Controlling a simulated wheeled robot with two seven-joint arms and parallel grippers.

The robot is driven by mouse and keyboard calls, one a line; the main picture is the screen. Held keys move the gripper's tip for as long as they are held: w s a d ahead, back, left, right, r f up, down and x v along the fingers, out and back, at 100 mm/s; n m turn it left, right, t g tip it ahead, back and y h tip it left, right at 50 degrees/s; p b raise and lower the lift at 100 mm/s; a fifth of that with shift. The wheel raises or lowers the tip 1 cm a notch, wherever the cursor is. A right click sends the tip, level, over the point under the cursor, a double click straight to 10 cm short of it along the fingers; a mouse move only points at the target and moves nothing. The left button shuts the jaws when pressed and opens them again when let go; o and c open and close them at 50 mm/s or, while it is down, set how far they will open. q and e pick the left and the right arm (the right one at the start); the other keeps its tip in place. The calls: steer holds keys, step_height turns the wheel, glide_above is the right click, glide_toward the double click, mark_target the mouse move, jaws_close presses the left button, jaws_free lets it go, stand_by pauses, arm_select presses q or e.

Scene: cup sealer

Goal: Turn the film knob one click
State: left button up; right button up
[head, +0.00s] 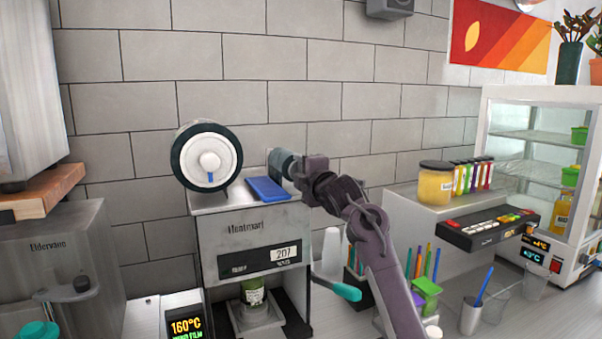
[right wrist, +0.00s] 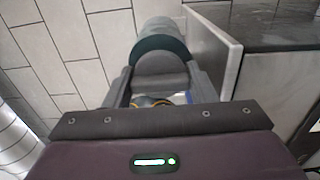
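The sealer (head: 250,228) stands on the counter with a large black-rimmed white film roll (head: 208,142) on its top left. The roll's white hub has a blue mark low on its face. A grey and teal rounded knob-like part (head: 281,163) sits at the sealer's top right; it also shows in the right wrist view (right wrist: 160,58). My right gripper (head: 300,170) is up against this part. In the right wrist view, its two fingers are apart on either side of the grey part, and I cannot tell whether they press on it. My left gripper is out of view.
A blue pad (head: 267,189) lies on the sealer's top beside the gripper. A green cup (head: 252,293) stands in the sealer's bay. A teal-handled lever (head: 338,288) sticks out at its right.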

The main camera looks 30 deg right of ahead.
steer(key=shift+c, duration=0.5)
steer(key=shift+m, duration=0.4)
